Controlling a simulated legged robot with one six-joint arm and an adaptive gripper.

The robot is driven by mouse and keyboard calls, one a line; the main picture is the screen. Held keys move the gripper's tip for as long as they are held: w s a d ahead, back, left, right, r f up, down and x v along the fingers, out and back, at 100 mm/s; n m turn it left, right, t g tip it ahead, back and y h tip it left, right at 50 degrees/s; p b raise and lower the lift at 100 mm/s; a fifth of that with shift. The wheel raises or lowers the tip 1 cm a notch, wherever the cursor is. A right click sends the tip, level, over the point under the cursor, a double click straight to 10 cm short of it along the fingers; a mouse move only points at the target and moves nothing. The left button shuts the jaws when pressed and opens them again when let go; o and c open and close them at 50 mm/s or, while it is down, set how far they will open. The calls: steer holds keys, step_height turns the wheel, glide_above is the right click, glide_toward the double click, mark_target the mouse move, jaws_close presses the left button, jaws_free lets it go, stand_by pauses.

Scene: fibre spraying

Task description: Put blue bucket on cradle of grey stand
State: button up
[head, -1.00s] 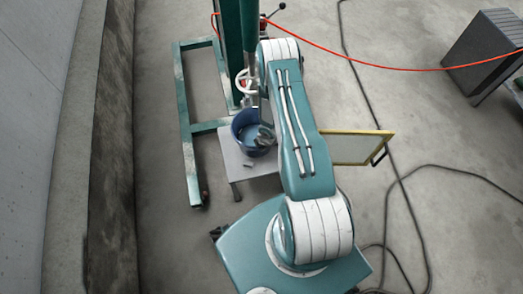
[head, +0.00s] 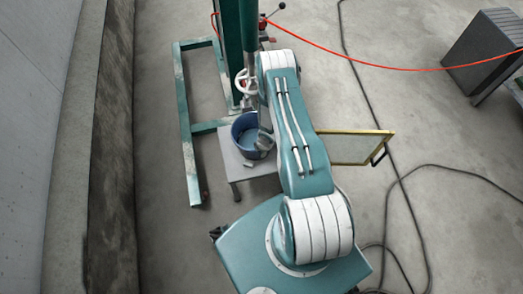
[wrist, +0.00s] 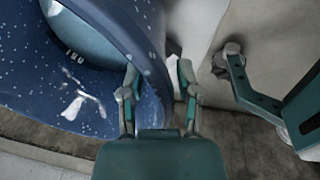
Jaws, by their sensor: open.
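The blue bucket (head: 242,123) stands upright on a small light-grey table (head: 229,158), beside the teal frame. The wrist view shows its white-specked blue wall (wrist: 100,70) and curved rim up close on the left. My gripper (wrist: 157,78) is open at the rim. One finger shows over the bucket's inner side and the other outside the rim, with the rim edge between them. Whether either finger touches the wall is unclear. In the head view my arm hides part of the bucket's right side. I cannot make out a cradle on a grey stand.
A yellow-framed panel (head: 350,148) is right of my arm. A red hose (head: 390,68) and black cables (head: 405,190) cross the floor. A dark grey cabinet (head: 488,50) stands far right.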

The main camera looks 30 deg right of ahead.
step_height(320, 180, up, 12)
steer(key=s, duration=0.2)
steer(key=shift+d, duration=0.45)
stand_by(0.4)
